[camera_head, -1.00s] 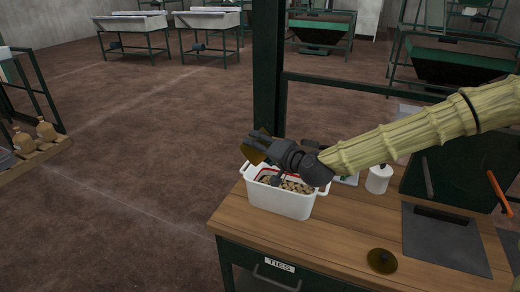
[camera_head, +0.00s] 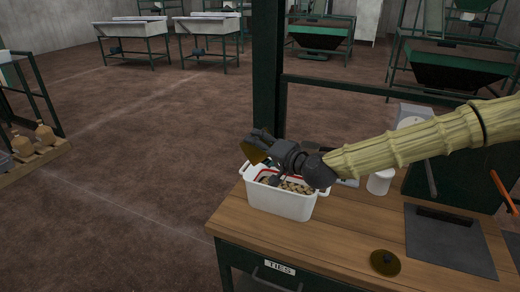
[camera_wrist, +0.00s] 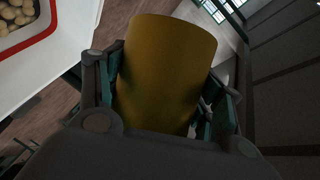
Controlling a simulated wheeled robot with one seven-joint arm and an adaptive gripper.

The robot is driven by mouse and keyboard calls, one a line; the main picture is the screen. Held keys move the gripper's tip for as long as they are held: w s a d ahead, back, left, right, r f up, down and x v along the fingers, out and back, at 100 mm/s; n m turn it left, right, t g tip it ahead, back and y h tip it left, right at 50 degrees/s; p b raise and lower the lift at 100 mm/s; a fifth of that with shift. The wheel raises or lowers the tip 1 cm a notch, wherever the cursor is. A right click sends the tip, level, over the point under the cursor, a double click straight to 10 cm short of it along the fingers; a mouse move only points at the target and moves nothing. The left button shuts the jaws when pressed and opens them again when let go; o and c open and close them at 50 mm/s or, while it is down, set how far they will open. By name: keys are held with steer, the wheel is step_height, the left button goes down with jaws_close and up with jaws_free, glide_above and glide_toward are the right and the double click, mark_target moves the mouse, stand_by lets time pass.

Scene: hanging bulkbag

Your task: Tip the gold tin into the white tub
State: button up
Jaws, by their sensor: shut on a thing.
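The gold tin (camera_wrist: 165,70) is between the two fingers of my gripper (camera_wrist: 160,100), which is shut on it in the wrist view. In the head view the gold tin (camera_head: 253,152) shows at the end of my gripper (camera_head: 262,143), tilted, above the tub's back left rim. The white tub (camera_head: 280,204) stands on the table's left end. Pale brown lumps and a red-edged thing show inside it; a corner of it with lumps also shows in the wrist view (camera_wrist: 25,50). The tin's mouth and inside are hidden.
A white jar (camera_head: 380,181) stands right of the tub. A dark grey plate (camera_head: 448,240) lies on the right. A green post (camera_head: 268,70) rises behind the tub.

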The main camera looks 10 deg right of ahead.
steer(key=shift+d+f+m+t+y+b, duration=0.25)
steer(key=shift+m+b, duration=0.5)
steer(key=shift+b, duration=1.15)
steer(key=shift+d+f+m+t+y+b, duration=0.2)
steer(key=shift+m+b, duration=0.5)
steer(key=shift+b, duration=1.25)
steer(key=shift+d+f+m+t+y+b, duration=0.1)
steer(key=shift+f+m+t+y+b, duration=0.45)
steer(key=shift+b, duration=1.35)
steer(key=shift+w+d+r+m+b, duration=0.1)
steer(key=shift+d+r+m+b, duration=0.25)
steer(key=shift+m+b, duration=0.75)
steer(key=shift+a+r+n, duration=0.1)
steer(key=shift+r+n, duration=0.15)
steer(key=shift+n, duration=0.15)
